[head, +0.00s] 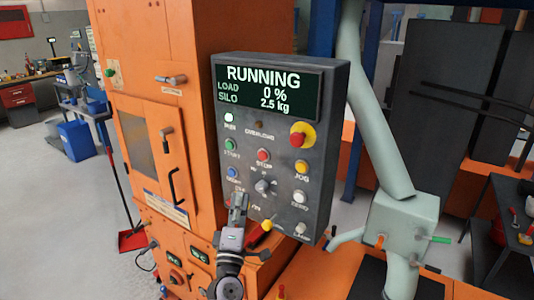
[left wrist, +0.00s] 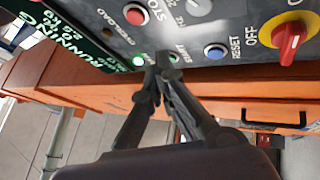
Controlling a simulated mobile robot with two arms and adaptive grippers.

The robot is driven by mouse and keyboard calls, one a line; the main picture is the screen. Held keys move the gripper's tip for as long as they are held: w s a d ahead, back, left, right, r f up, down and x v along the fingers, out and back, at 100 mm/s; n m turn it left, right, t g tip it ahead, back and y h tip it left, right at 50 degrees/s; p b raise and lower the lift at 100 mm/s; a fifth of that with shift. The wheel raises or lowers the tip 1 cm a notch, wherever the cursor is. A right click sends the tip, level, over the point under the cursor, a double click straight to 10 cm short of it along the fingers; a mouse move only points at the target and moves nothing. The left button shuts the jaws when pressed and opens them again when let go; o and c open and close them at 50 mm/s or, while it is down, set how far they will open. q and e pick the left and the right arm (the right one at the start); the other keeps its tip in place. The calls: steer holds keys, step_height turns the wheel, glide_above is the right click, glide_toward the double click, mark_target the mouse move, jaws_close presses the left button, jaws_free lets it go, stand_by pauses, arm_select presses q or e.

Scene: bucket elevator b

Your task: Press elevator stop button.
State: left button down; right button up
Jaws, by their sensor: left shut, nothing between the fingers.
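The grey control panel (head: 283,232) faces me on an orange machine. Its red stop button (head: 263,155) sits mid-panel, with the STOP label below it. The stop button also shows in the left wrist view (left wrist: 135,14), at the top edge. My left gripper (head: 239,197) is shut and empty, with its fingers pointing up before the panel's lower left. In the left wrist view its fingertips (left wrist: 160,66) are below the stop button, near the green start button (left wrist: 173,57); contact cannot be told. It hides part of the panel's lower left. My right gripper is not in view.
The display (head: 266,90) reads RUNNING, load 0 %, silo 2.5 kg. A red knob on yellow (head: 298,138) and a yellow jog button (head: 301,167) lie right of stop. A blue button (head: 231,173) lies lower left. A pale pipe (head: 370,110) stands right.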

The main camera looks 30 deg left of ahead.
mark_target(263, 156)
arm_select(q)
step_height(263, 156, up, 7)
steer(key=s+a+n+y, duration=0.1)
steer(key=n+y, duration=0.2)
steer(key=n, duration=0.1)
steer(key=shift+s+a, duration=0.2)
steer(key=shift+s, duration=0.1)
steer(key=shift+w+r, duration=0.1)
steer(key=w+b, duration=0.2)
steer(key=w, duration=0.6)
steer(key=shift+w+d, duration=0.3)
steer(key=shift+d, duration=0.1)
steer(key=shift+w+b, duration=0.1)
steer(key=shift+b, duration=0.2)
stand_by(0.5)
steer(key=shift+w, duration=0.35)
steer(key=shift+w, duration=0.35)
stand_by(0.6)
steer(key=shift+s, duration=0.85)
